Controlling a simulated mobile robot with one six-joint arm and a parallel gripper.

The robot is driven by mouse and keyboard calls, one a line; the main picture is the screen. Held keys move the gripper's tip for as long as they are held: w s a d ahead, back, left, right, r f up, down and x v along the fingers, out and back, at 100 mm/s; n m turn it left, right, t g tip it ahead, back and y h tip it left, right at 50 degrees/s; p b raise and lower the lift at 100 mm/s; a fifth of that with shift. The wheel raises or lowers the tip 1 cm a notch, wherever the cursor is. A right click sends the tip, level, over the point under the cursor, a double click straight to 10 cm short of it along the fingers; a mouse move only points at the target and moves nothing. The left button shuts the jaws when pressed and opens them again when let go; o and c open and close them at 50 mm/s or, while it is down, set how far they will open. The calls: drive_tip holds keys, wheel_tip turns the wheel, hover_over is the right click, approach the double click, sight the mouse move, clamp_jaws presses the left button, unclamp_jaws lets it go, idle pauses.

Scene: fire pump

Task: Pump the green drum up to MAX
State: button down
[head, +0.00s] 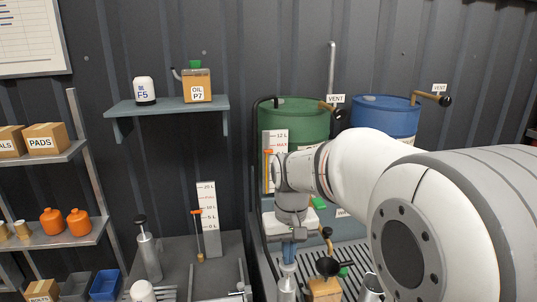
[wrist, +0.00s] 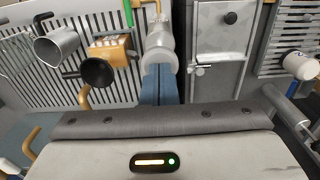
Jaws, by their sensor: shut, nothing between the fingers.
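The green drum (head: 297,118) stands at the back, partly hidden by my arm. A white gauge (head: 279,138) marked 12 L and MAX stands in front of it. Its orange pointer (head: 267,152) appears close to the MAX label, slightly below it; the lower scale is partly hidden. My gripper (head: 288,262) points down with blue fingers shut and empty, above a grey pump cylinder (head: 286,284). In the wrist view the blue fingers (wrist: 158,86) are together beside a grey cylindrical part (wrist: 160,48); I cannot tell whether they touch it.
A blue drum (head: 370,119) stands to the right, with black-knobbed vent levers near both drums. A box with a black funnel (wrist: 97,72) sits on the slatted grate. A second gauge (head: 207,215) and black-knobbed pump (head: 148,255) stand left. A shelf (head: 168,106) holds containers.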

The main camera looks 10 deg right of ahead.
sight(288, 269)
drive_tip(key=shift+f+b, duration=1.85)
drive_tip(key=shift+f, duration=0.85)
drive_tip(key=shift+r, duration=0.1)
drive_tip(key=shift+r+p, duration=2.6)
drive_tip(key=shift+r, duration=0.7)
drive_tip(key=shift+f, duration=0.1)
drive_tip(key=shift+f+b, duration=2.4)
drive_tip(key=shift+f, duration=0.8)
drive_tip(key=shift+r, duration=0.1)
drive_tip(key=shift+r+p, duration=2.5)
drive_tip(key=shift+r, duration=0.7)
drive_tip(key=shift+r, duration=0.1)
